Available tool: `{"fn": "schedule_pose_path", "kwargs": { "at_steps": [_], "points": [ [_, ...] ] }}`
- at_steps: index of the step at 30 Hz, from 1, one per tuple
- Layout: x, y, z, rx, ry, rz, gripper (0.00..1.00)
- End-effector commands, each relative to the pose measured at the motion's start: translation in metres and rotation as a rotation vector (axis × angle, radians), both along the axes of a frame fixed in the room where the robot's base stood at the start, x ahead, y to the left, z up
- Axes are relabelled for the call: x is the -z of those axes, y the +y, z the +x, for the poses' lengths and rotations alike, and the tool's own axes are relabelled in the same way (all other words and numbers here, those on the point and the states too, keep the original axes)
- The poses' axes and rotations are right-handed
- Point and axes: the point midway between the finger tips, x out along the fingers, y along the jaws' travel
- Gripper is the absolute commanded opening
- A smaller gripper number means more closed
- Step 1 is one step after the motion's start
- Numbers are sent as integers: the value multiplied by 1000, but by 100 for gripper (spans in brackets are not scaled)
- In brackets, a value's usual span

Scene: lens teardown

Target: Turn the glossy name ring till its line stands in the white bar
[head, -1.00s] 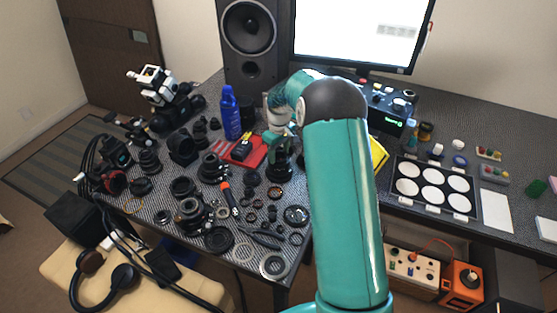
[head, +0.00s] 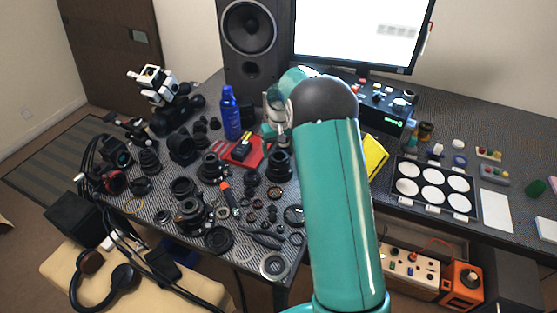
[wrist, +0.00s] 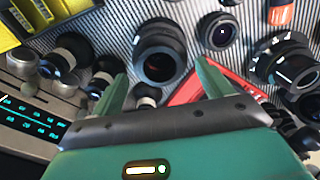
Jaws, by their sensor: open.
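A black lens barrel (wrist: 160,50) stands upright on the striped mat in the wrist view, its dark round opening facing me. In the head view a black lens barrel (head: 279,166) stands just below my gripper, and it looks like the same one. My gripper (wrist: 161,70) is open and empty, with its two green fingers spread to either side of that barrel in the picture. I cannot tell how high the fingers are above it. The glossy name ring, its line and the white bar cannot be made out at this size.
A red tray (head: 222,150) lies left of the barrel, with a blue bottle (head: 231,112) behind it. Several black lens parts crowd the left of the table. A console with a lit display (wrist: 35,118) and a yellow box (wrist: 62,10) are left in the wrist view.

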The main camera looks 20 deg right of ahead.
Motion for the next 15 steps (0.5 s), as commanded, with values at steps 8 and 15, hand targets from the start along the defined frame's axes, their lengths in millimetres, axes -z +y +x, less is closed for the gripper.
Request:
{"fn": "schedule_pose_path", "kwargs": {
  "at_steps": [8, 15],
  "points": [
    [-60, 0, 1, 0, -5, -1, 78],
    [-107, 0, 1, 1, -4, -1, 78]
  ]
}}
